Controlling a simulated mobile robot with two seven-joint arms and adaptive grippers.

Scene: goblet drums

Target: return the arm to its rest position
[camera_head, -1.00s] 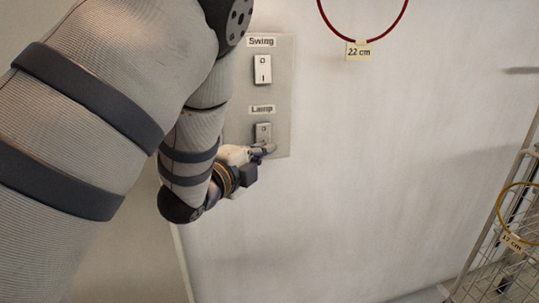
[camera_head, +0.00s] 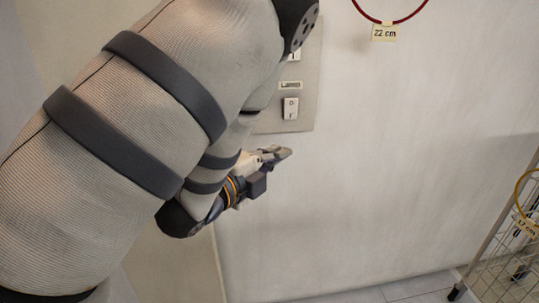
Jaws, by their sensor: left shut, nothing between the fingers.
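My left arm comes in from the left and fills much of the view. My left gripper (camera_head: 281,154) is shut and empty, in front of the pale wall. In the picture it shows just below the switch panel (camera_head: 308,88), apart from the lamp switch (camera_head: 290,108). The lamp switch is a white rocker under a small label. The upper switch is mostly hidden behind my arm. My right arm and gripper do not show.
A red hoop (camera_head: 391,20) with a "22 cm" tag (camera_head: 384,33) hangs on the wall (camera_head: 400,150) at the top. A wire rack (camera_head: 500,255) with a yellow hoop (camera_head: 517,197) stands at the right. The wall between is clear.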

